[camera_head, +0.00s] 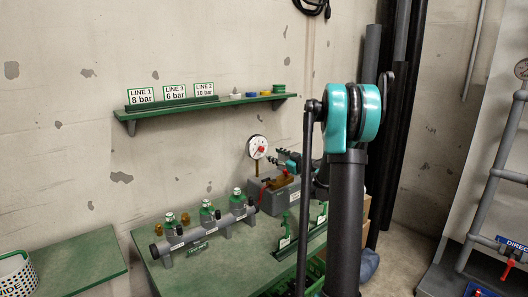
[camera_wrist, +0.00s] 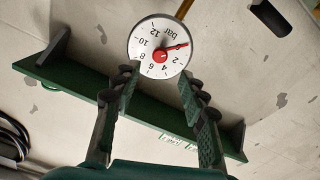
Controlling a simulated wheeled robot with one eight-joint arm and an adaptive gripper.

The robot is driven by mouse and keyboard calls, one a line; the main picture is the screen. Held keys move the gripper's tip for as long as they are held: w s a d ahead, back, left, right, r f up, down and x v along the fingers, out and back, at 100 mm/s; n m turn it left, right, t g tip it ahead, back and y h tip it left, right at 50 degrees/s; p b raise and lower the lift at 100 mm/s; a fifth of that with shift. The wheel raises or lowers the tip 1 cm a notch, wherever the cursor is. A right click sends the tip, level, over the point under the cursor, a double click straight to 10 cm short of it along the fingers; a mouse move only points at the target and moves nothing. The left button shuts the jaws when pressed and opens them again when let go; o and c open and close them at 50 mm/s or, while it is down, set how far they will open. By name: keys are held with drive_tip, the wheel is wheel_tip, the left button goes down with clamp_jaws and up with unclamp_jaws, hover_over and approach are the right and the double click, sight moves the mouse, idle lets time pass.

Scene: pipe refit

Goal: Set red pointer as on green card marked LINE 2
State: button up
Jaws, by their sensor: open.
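The round white gauge (camera_head: 258,147) stands on a stem above a grey box. In the wrist view the gauge (camera_wrist: 150,40) appears upside down, marked in bar with numbers from 2 to 12. Its red pointer (camera_wrist: 175,49) has a red hub and points just past the 2, on the side away from 4. The card LINE 2 (camera_head: 204,89), white with a green border, reads 10 bar and stands rightmost of three on the shelf. My gripper (camera_wrist: 158,84) is open and empty, its fingertips either side of the dial's lower edge in the wrist view; contact cannot be told.
The green shelf (camera_head: 160,111) also holds cards LINE 1, 8 bar, (camera_head: 141,96) and LINE 3, 6 bar, (camera_head: 175,92), plus small caps. A grey manifold (camera_head: 208,232) with several valves lies on the green bench. The grey box (camera_head: 277,197) sits below the gauge.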

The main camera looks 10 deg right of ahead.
sight(263, 149)
drive_tip(key=x, duration=0.8)
drive_tip(key=shift+w, duration=0.1)
drive_tip(key=shift+c, duration=0.6)
clamp_jaws()
